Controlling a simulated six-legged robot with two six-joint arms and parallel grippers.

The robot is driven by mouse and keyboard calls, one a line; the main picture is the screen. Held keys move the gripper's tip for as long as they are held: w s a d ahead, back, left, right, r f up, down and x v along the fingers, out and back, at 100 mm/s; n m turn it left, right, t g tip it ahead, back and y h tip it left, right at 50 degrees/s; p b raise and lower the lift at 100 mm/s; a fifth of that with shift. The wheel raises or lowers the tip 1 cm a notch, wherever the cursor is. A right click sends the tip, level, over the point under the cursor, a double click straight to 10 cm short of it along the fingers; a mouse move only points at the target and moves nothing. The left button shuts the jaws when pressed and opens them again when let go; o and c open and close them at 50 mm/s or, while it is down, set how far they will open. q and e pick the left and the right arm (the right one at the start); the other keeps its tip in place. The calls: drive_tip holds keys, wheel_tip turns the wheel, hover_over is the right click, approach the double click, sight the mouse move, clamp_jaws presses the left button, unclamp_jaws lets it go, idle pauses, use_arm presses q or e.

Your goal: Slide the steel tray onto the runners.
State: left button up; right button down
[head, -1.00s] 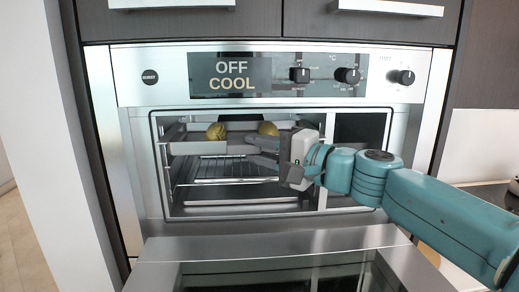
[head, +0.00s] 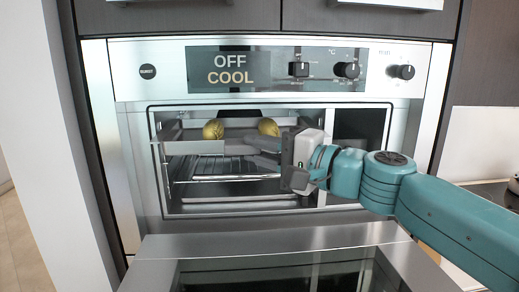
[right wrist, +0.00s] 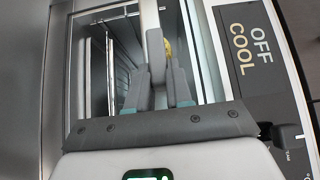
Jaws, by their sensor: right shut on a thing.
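The steel tray (head: 180,147) is inside the upper part of the oven, with two round yellow-brown items, one at the left (head: 213,129) and one at the right (head: 268,127), showing above its front wall. My right gripper (head: 268,150) is at the oven opening, shut on the tray's front edge at the right. The right wrist view shows the fingers (right wrist: 158,88) closed around the tray's edge (right wrist: 151,22), with part of one yellow item (right wrist: 168,47) behind. Side runners (head: 164,170) show at the left wall. The tray's far end is hidden. My left gripper is not in view.
The oven door (head: 270,245) is folded down in front. A wire rack (head: 225,168) sits below the tray. The control panel (head: 270,70) reads OFF and COOL above the opening. The oven's right frame is close to my right wrist.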

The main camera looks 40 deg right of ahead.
drive_tip(key=shift+s+a+r, duration=0.15)
drive_tip(key=shift+s+a, duration=0.1)
drive_tip(key=shift+s, duration=0.35)
drive_tip(key=shift+s+a+f, duration=0.15)
drive_tip(key=shift+s+a, duration=0.4)
drive_tip(key=shift+s, duration=0.25)
drive_tip(key=shift+s+a+f, duration=0.1)
drive_tip(key=shift+s+a, duration=0.4)
drive_tip(key=shift+s, duration=0.3)
drive_tip(key=shift+s+a+r+p, duration=0.1)
drive_tip(key=shift+s+a+p, duration=0.35)
drive_tip(key=shift+s, duration=0.4)
drive_tip(key=shift+s+a+p, duration=0.2)
drive_tip(key=shift+s+a, duration=0.35)
drive_tip(key=shift+s, duration=0.3)
